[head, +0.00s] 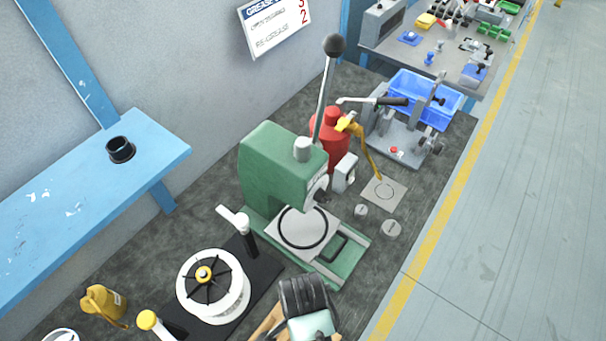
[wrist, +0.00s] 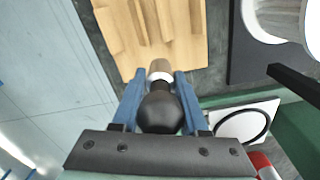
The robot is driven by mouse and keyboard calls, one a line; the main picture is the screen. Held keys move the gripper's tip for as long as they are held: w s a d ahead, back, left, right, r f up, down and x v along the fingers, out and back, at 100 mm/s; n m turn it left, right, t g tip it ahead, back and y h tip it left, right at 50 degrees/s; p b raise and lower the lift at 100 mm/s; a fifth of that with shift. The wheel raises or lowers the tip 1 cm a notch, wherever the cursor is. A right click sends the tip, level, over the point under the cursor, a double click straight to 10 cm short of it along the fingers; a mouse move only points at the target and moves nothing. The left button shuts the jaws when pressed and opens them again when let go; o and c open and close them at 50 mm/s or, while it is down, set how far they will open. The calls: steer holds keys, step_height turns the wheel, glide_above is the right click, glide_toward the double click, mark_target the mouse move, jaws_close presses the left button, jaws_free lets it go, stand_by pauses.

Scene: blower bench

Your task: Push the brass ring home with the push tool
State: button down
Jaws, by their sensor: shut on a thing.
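My gripper (wrist: 159,84) is shut on the push tool (wrist: 160,108), which shows in the wrist view as a round black knob with a pale collar and a brownish end beyond it. The tool is over or near a wooden board; I cannot tell whether it touches it. In the head view my gripper hides the tool. The white blower housing (head: 232,303) with a black spoked wheel stands to the left of my gripper. A brass-coloured piece (head: 204,273) sits at the wheel's centre, apart from my gripper. I cannot tell whether it is the ring, or how deep it sits.
A green press (head: 268,165) with a tall lever and a black ring (head: 303,227) on its plate stands behind my gripper. The wooden board (wrist: 140,35) is beneath. A white-handled clamp (head: 240,222) rises beside the housing.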

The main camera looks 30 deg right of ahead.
steer(key=r, duration=0.1)
steer(key=w+r+p, duration=0.1)
steer(key=r, duration=0.3)
steer(key=shift+w+a+r, duration=0.15)
steer(key=shift+w+a, duration=0.15)
steer(key=w+a+r+m+p, duration=0.4)
steer(key=w+a+r+p, duration=0.25)
steer(key=w+p, duration=0.2)
step_height(320, 180, up, 5)
steer(key=m+p, duration=0.3)
steer(key=p, duration=0.1)
glide_above(202, 273)
steer(key=shift+r, duration=0.15)
steer(key=shift+r+p, duration=0.1)
steer(key=shift+p, duration=0.3)
steer(key=shift+f+b, duration=2)
steer(key=shift+f, duration=0.75)
steer(key=shift+f+b, duration=0.65)
steer(key=shift+f, duration=0.2)
steer(key=shift+r, duration=0.1)
step_height(202, 273, up, 7)
steer(key=p, duration=0.7)
